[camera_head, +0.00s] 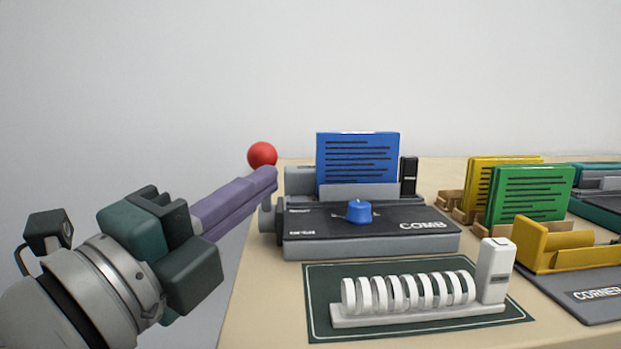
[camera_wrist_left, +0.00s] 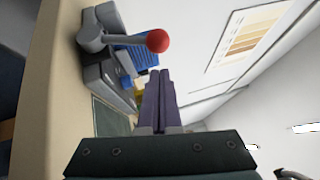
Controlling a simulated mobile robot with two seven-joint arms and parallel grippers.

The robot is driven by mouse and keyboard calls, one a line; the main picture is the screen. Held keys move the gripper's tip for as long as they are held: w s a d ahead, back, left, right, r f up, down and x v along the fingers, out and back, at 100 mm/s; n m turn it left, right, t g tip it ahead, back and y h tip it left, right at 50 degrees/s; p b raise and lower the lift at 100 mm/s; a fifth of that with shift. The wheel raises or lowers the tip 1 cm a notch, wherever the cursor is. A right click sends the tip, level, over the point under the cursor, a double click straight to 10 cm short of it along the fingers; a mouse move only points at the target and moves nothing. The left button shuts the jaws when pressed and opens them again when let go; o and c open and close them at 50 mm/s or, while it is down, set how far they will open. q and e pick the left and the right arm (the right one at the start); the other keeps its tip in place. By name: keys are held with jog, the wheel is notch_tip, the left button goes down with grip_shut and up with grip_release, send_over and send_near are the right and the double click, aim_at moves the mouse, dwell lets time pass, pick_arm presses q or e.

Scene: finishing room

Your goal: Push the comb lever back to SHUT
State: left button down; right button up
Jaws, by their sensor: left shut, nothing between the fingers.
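The comb machine (camera_head: 340,244) stands on the table, with a blue knob (camera_head: 358,212) on its dark top and a blue booklet (camera_head: 357,160) upright at its back. The comb lever ends in a red ball (camera_head: 262,155) at the machine's left side; the purple fingers hide part of its arm. In the left wrist view the red ball (camera_wrist_left: 158,41) and lever arm (camera_wrist_left: 125,40) show above the fingertips. My left gripper (camera_head: 270,177) is shut and empty, its tips just below the ball in the picture; I cannot tell whether they touch the lever. My right gripper is not in view.
A white comb spine on a stand (camera_head: 420,315) lies on a green mat (camera_head: 318,320) in front of the machine. Green sheets (camera_head: 530,195) and a yellow corner machine (camera_head: 565,247) stand to the right. The space left of the table edge is free.

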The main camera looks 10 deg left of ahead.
pick_arm(q)
jog(key=shift+w+a+r, duration=0.25)
jog(key=shift+w+a, duration=0.25)
jog(key=shift+w, duration=0.3)
